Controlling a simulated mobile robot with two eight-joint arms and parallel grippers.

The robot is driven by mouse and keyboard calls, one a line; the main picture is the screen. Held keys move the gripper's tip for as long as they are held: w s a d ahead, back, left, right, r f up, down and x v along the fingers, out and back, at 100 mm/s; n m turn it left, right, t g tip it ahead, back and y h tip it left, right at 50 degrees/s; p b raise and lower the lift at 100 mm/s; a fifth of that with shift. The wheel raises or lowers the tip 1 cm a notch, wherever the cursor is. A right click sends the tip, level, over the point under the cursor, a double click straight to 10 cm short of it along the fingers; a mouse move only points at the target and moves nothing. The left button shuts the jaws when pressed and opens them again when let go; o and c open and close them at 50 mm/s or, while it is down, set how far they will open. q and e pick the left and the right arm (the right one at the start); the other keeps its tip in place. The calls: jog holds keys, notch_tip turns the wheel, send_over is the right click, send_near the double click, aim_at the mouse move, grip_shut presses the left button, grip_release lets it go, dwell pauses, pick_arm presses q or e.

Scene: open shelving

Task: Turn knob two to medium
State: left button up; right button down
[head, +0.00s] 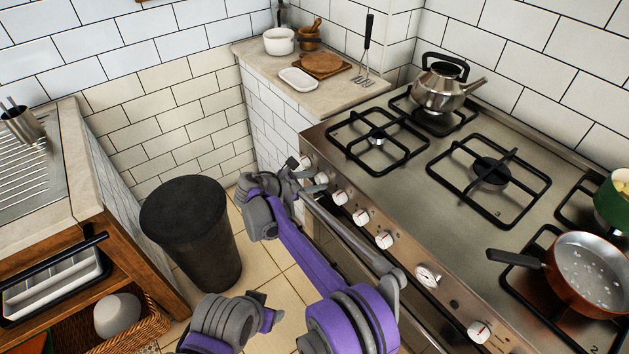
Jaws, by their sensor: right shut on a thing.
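The stove (410,170) has a row of white-faced knobs along its front edge. Knobs in the middle (361,217) and towards the near end (479,331) stand clear. My right gripper (306,174) is at the far left end of the row, shut on a knob (304,162) there. Its fingers partly cover that knob, and its pointer setting is too small to read. The neighbouring knob (321,178) is close beside the fingers. Knob numbers cannot be read. My left gripper does not show clearly; only grey and purple arm parts are at the bottom.
A steel kettle (438,88) stands on the back burner and a copper pan (585,275) on the near right one. A green pot (612,202) is at the right edge. A dark bin (190,235) stands on the floor left of my right arm. The oven front lies below the knobs.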

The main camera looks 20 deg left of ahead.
jog(key=shift+c, duration=1.8)
grip_release()
jog(key=v, duration=1)
jog(key=shift+s+a+r+p, duration=0.2)
jog(key=shift+s+p, duration=0.1)
jog(key=shift+p, duration=0.15)
